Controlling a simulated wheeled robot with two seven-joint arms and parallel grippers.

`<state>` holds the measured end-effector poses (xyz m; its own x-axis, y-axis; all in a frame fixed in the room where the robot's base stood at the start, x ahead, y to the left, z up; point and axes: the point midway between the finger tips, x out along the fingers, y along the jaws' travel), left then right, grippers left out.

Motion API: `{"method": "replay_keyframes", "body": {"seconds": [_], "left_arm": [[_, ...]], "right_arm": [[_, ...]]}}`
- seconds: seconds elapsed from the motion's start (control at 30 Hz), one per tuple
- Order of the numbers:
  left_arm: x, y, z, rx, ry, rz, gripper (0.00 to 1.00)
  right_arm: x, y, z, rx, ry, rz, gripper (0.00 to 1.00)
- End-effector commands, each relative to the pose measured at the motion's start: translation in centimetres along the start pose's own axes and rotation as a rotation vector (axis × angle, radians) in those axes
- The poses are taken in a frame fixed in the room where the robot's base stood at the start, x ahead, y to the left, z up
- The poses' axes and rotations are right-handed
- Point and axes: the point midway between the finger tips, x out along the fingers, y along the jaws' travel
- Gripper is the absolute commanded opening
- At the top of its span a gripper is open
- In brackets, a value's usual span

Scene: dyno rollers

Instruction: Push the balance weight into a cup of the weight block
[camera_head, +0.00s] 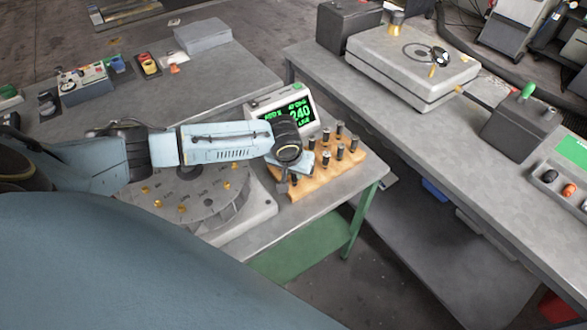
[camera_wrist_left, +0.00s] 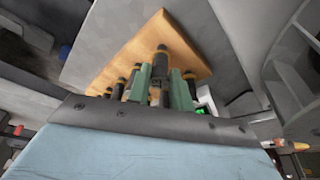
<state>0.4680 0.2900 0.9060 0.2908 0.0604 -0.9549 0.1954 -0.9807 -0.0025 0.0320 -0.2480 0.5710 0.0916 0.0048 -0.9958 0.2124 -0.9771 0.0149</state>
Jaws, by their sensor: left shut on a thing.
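The wooden weight block (camera_head: 322,180) stands near the right end of the left bench, with several dark cylindrical pieces upright on it. It also shows in the left wrist view (camera_wrist_left: 118,62). My left gripper (camera_head: 286,180) is over the block's left part; my own wrist partly hides it. In the left wrist view its two green fingers (camera_wrist_left: 161,84) are shut on a dark cylinder (camera_wrist_left: 162,62), taken as the balance weight, at the block. Whether its lower end is in a cup is hidden. Other dark cylinders stand close on both sides of the fingers.
A display (camera_head: 289,112) with green digits stands just behind the block. A round grey turntable (camera_head: 200,205) with brass pieces lies to the left, under my arm. The right bench (camera_head: 400,110) holds a square grey machine (camera_head: 412,60), across a floor gap.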

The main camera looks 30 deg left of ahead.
Motion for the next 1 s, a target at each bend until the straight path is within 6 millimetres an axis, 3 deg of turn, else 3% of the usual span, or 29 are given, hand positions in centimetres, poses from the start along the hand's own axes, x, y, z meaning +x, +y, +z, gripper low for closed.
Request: {"method": "replay_keyframes", "body": {"seconds": [0.37, 0.4, 0.57, 0.87, 1.0], "left_arm": [[0.7, 0.0, 0.2, 0.000, 0.000, 0.000, 0.00], [0.6, 0.0, 0.2, 0.000, 0.001, 0.000, 0.26], [0.6, 0.0, 0.2, 0.000, 0.000, 0.000, 0.47], [0.4, 0.0, 0.2, 0.000, 0.001, 0.000, 0.47], [-0.8, 0.0, 0.2, 0.001, 0.000, 0.000, 0.47]], "right_arm": [[0.1, 0.0, 0.0, 0.000, 0.000, 0.000, 0.36], [0.1, 0.0, 0.0, 0.000, 0.000, 0.000, 0.36], [0.1, 0.1, 0.0, 0.000, 0.000, 0.001, 0.36], [0.1, 0.1, 0.0, -0.001, 0.000, 0.001, 0.36], [-0.2, 0.1, 0.0, -0.001, 0.000, 0.002, 0.36]]}}
